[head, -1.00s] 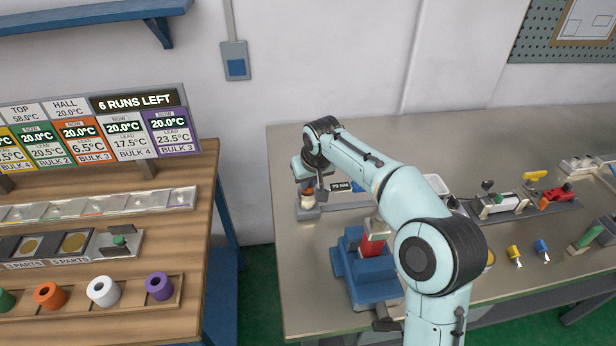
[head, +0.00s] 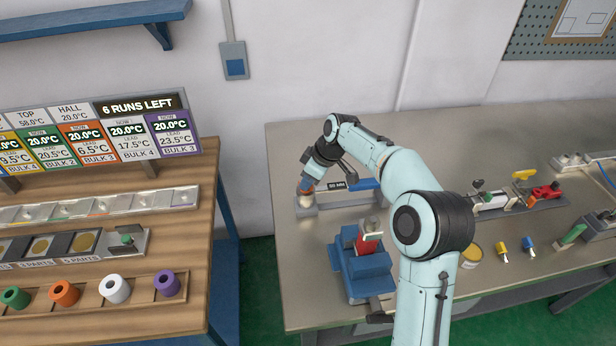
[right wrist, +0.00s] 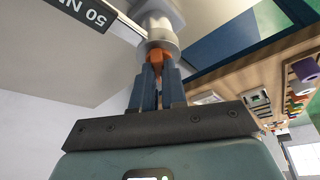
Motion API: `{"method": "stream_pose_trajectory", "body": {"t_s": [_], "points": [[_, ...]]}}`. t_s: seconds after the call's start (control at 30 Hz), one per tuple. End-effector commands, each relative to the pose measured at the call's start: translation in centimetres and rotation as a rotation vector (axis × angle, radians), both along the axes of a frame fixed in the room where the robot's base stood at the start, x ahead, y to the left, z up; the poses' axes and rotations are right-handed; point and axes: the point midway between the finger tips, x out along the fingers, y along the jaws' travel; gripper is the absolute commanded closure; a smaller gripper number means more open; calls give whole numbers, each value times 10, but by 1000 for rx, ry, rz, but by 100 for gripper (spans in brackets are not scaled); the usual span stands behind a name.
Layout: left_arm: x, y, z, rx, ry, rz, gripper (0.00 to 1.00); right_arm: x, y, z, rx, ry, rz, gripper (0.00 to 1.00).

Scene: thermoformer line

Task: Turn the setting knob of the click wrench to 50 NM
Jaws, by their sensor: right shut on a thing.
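My right gripper (head: 307,185) points down at the left end of a low grey stand on the metal bench. In the right wrist view its blue fingers (right wrist: 159,88) are shut on a small orange piece, which I take for the click wrench's setting knob (right wrist: 160,60). A pale metal cylinder (right wrist: 160,25) is in line with the knob beyond the fingertips. A dark display (head: 337,185) beside the gripper shows in the right wrist view (right wrist: 82,12) as "50 N", its end cut off. The rest of the wrench is hard to make out. My left gripper is out of view.
A blue vise (head: 362,268) with a red block stands in front of the stand, close to my right arm. A yellow tin (head: 471,256) and small yellow and blue tools lie to the right. A wooden bench (head: 110,320) is at left, across a gap.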

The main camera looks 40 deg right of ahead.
Motion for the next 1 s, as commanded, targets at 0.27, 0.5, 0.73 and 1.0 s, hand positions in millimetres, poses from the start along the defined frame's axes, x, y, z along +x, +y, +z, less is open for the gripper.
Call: {"method": "stream_pose_trajectory", "body": {"t_s": [0.27,0.5,0.73,1.0], "points": [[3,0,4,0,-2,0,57,-1,1,-4,4,11,58,100],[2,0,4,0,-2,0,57,-1,1,-5,3,12,63,100],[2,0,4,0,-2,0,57,-1,1,-5,3,12,63,68],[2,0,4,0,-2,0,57,-1,0,-5,1,11,60,62]]}}
